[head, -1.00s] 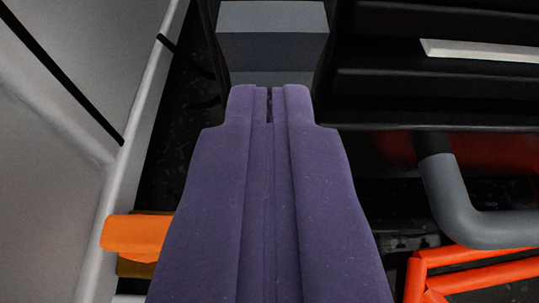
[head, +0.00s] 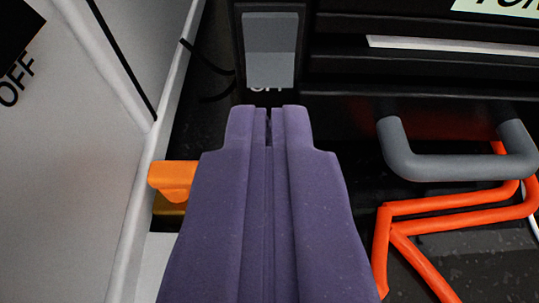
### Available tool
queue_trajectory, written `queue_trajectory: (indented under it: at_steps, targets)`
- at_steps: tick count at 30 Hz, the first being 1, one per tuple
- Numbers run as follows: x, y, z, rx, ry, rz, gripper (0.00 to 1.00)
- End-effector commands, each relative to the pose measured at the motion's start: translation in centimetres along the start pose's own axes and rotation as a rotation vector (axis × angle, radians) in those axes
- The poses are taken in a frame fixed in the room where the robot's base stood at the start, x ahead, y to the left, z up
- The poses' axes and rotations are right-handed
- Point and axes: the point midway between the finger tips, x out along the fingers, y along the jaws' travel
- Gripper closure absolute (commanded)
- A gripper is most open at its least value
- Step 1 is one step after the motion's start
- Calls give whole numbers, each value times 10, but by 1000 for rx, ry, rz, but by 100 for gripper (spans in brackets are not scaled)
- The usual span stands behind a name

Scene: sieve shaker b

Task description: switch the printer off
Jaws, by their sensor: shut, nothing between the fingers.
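A grey rocker switch (head: 269,49) in a black frame shows at the top centre of the head view. I cannot tell how far the tips are from the panel. The printer as a whole cannot be made out; the switch sits on a dark ribbed housing (head: 420,75).
A grey bar handle (head: 460,165) and orange tubing (head: 440,207) lie to the right. An orange part (head: 174,178) is at the left of my gripper. A pale panel (head: 85,150) with "OFF" lettering fills the left side. Dark thin cables run beside it.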

Motion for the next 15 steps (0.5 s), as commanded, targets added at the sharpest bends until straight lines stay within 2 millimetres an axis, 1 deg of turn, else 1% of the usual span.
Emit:
queue_trajectory:
  at_steps: [1, 9, 12, 15]
  targets:
    - [-8, 0, -1, 0, -2, 0, 100]
    - [-54, 0, 1, 1, -5, 0, 100]
    - [-69, 0, 2, 1, -7, 0, 100]
    - [-78, 0, 2, 0, -5, 0, 100]
